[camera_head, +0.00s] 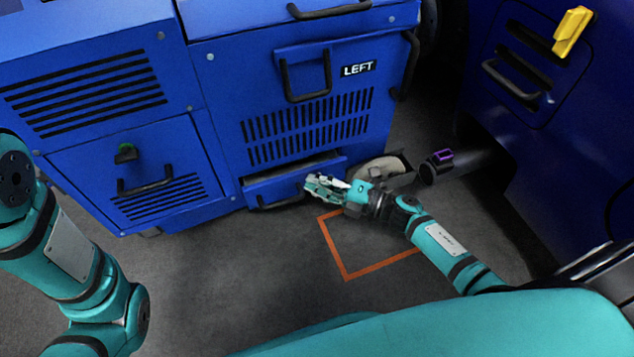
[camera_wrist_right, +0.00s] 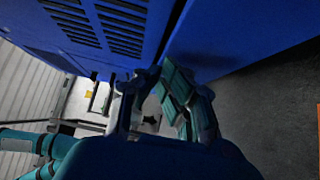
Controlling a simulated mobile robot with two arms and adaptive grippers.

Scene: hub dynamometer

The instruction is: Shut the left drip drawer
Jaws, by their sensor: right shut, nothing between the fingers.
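The left drip drawer (camera_head: 290,184) is a low blue drawer at the foot of the blue cabinet marked LEFT (camera_head: 357,69). It stands partly out, with a pale strip of its inside showing behind the front, and it has a dark handle low on the front. My right gripper (camera_head: 311,187) is shut and empty at the right end of the drawer front; I cannot tell whether it touches. In the right wrist view its fingers (camera_wrist_right: 158,90) are close to blue panels. My left arm shows at the left, but its gripper is out of view.
An orange floor outline (camera_head: 345,276) lies below my right gripper. A grey round part (camera_head: 378,171) and a dark pipe with a purple band (camera_head: 441,158) are right of the drawer. A dark blue cabinet with a yellow handle (camera_head: 571,31) stands at right. Floor at lower left is clear.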

